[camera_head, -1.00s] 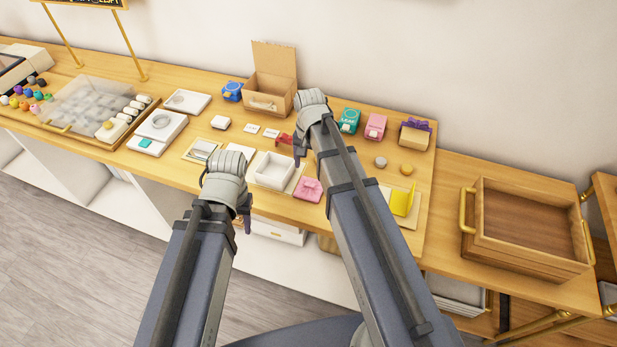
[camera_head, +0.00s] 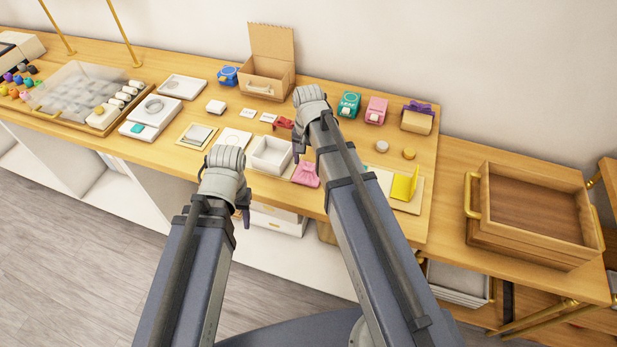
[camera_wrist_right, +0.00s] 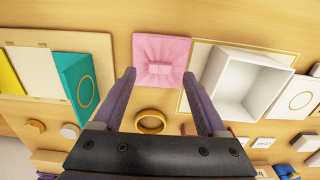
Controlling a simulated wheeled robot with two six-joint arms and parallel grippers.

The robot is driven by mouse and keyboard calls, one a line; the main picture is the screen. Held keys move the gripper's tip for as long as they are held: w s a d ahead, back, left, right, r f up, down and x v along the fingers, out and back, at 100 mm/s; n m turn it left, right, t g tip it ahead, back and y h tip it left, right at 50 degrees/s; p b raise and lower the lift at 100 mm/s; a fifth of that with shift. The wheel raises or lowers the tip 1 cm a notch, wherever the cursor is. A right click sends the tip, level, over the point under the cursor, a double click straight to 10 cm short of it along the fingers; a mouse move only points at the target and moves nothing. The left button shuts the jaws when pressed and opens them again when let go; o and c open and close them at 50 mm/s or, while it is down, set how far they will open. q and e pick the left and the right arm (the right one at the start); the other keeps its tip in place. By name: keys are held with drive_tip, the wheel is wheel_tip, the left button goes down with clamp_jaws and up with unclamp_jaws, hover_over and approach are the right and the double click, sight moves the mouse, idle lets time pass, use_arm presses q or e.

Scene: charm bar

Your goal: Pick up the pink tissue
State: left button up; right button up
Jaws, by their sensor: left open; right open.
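The pink tissue (camera_head: 305,174) lies on the counter to the right of the open white box in the head view. In the right wrist view the pink tissue (camera_wrist_right: 161,48) is a pleated square with a small flat patch in its middle. My right gripper (camera_wrist_right: 160,76) is open and empty there, its fingertips at the tissue's near edge; whether they touch it I cannot tell. In the head view my right gripper (camera_head: 298,148) hangs above the counter, partly hidden by its own wrist. My left gripper (camera_head: 241,212) is open, low at the counter's front edge.
The white box (camera_head: 271,156) stands close beside the tissue, and it also shows in the right wrist view (camera_wrist_right: 222,80). A gold ring (camera_wrist_right: 151,122) shows between my right fingers. A yellow card (camera_head: 405,186) stands at right. A wooden tray (camera_head: 480,245) is farther right.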

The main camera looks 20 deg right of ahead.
sight(308, 172)
wheel_tip(308, 172, down, 3)
drive_tip(key=shift+r+b, duration=0.1)
drive_tip(key=shift+b, duration=0.75)
use_arm(q)
wheel_tip(308, 172, down, 3)
drive_tip(key=shift+r, duration=0.2)
use_arm(e)
drive_tip(key=shift+r, duration=0.1)
drive_tip(key=shift+c, duration=0.3)
clamp_jaws()
